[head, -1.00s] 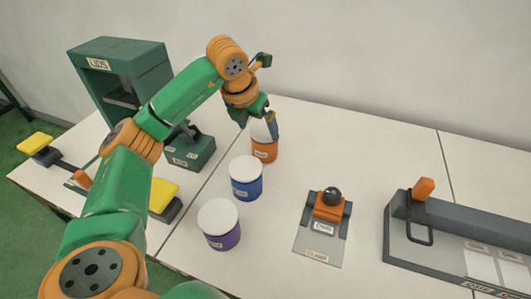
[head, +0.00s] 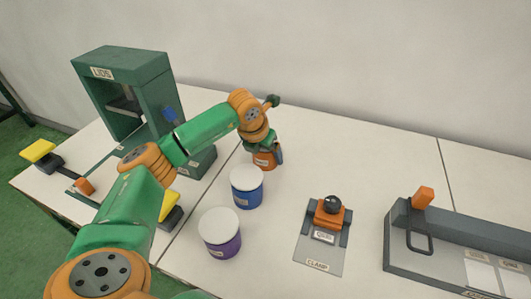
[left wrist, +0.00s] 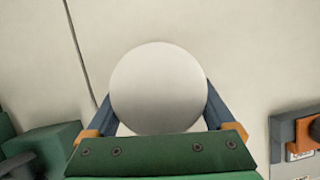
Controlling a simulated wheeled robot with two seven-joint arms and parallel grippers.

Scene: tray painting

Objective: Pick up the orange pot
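The orange pot (head: 264,160) stands upright on the table beyond the blue pot, mostly hidden in the head view by my left gripper (head: 262,150). Its round white lid (left wrist: 158,88) fills the middle of the left wrist view. My left gripper (left wrist: 160,112) is lowered over the pot, with one blue-grey finger on each side of the lid. The fingers look spread around the pot; their tips and any contact are hidden. My right gripper is in neither view.
The blue pot (head: 246,187) and purple pot (head: 220,233) stand nearer, both white-lidded. A clamp stand (head: 325,240) is to the right, with a grey station with an orange handle (head: 422,197) beyond. The green lid rack (head: 125,95) is at the left.

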